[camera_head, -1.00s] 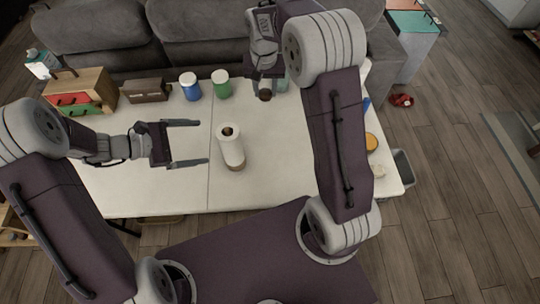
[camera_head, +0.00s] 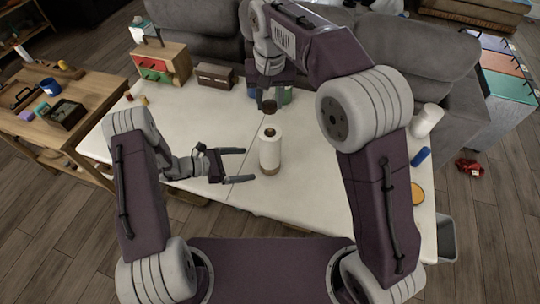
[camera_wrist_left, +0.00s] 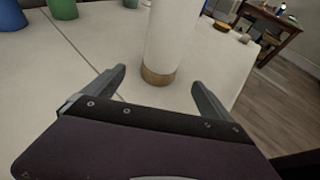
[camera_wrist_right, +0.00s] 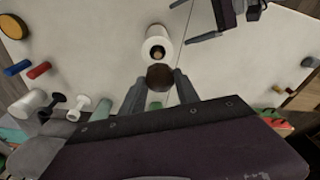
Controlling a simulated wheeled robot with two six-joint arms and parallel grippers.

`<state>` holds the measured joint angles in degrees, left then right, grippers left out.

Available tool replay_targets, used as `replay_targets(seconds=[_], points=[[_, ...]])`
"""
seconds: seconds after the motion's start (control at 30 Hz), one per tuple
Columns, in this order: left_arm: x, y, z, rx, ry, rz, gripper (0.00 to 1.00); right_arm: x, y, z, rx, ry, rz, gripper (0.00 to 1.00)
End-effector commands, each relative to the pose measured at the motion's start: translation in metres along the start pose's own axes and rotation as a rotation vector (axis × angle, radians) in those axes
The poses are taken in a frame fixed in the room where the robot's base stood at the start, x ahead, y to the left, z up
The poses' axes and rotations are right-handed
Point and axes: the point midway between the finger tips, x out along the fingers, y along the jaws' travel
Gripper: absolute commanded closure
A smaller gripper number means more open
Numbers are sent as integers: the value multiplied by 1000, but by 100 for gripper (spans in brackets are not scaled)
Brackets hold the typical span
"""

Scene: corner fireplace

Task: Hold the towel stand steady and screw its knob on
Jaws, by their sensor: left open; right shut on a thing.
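The towel stand, a white paper roll (camera_head: 270,152) on a round wooden base (camera_head: 270,171), stands upright on the white table. Its top end shows a brown core in the right wrist view (camera_wrist_right: 156,48). My left gripper (camera_head: 246,165) is open, low beside the roll, its fingers pointing at it; in the left wrist view the roll (camera_wrist_left: 172,35) stands just beyond the fingertips, apart from them. My right gripper (camera_wrist_right: 160,82) is shut on the dark brown round knob (camera_wrist_right: 160,77). In the head view the knob (camera_head: 269,106) hangs above and behind the roll's top, apart from it.
Blue and green jars, partly hidden behind my right arm, stand at the table's back; the green one shows (camera_head: 287,95). A brown box (camera_head: 215,76) and a drawer chest (camera_head: 161,63) stand back left. A white cylinder (camera_head: 427,120) and blue roll (camera_head: 420,156) lie right. The table's front middle is clear.

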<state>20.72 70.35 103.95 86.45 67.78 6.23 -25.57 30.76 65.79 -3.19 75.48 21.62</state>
Motion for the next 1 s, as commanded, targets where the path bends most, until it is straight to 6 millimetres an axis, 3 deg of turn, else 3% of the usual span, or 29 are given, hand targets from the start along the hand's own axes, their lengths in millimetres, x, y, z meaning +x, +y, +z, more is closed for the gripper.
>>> replay_targets(seconds=[0.3,0.5,0.7,0.97,1.0], points=[[63,-2,0,3,1,-5,4,0,0,0,1,0,0,100],[94,-1,0,3,1,-3,4,0,0,0,1,0,0,100],[107,0,0,2,1,-1,4,0,0,0,1,0,0,100],[108,0,0,1,1,-1,4,0,0,0,1,0,0,100],[107,0,0,1,1,-1,10,0,0,0,1,0,0,100]])
